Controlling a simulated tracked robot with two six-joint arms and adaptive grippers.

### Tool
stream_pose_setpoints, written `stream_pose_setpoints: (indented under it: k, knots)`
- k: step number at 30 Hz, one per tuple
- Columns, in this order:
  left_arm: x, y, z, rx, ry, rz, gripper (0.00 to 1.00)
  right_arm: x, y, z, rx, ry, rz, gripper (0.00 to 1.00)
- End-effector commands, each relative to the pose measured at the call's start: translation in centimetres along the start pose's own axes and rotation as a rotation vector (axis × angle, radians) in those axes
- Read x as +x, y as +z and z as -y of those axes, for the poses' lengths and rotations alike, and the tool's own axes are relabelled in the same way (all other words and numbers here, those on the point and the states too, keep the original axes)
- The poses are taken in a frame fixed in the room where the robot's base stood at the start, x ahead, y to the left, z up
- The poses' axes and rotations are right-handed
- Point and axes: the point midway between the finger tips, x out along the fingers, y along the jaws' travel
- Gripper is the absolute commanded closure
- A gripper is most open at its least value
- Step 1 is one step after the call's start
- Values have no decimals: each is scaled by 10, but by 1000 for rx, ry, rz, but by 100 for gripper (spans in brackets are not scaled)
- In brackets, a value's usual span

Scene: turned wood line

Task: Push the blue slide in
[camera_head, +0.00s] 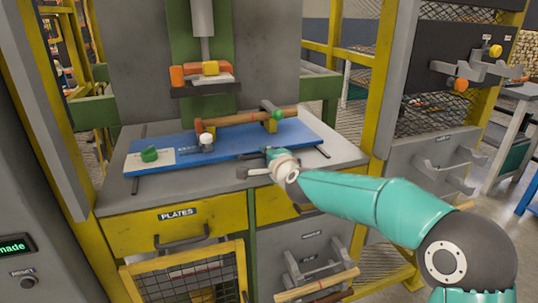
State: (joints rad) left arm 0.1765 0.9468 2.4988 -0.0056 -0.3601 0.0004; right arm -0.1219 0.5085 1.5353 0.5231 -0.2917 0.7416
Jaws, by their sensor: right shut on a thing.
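The blue slide (236,145) is a flat blue plate lying on the grey table of the press. A turned wooden piece (232,119) rests across its back part on yellow supports. The gripper's own body hides the exact contact. My left gripper is not in view.
The press head (206,76), with orange blocks, hangs above the slide. Yellow posts (381,80) frame the station. A drawer labelled PLATES (177,220) and a wire-mesh bin (190,280) are below. Grey clamps (470,70) are mounted at the right.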

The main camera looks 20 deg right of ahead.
Motion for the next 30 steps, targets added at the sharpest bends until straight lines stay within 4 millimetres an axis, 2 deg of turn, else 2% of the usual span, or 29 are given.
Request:
stream_pose_setpoints:
  k: [3,4,8,22,26,30]
  knots:
    - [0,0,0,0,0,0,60,1,-1,1,1,-5,-4,100]
    - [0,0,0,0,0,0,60,1,-1,2,1,-5,-4,82]
    - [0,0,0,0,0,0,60,1,-1,2,1,-5,-4,61]
    - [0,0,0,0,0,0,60,-5,-2,0,1,0,-3,61]
    - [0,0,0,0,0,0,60,-17,-2,0,0,-1,-2,61]
    - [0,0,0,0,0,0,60,-37,-1,1,0,-3,-2,61]
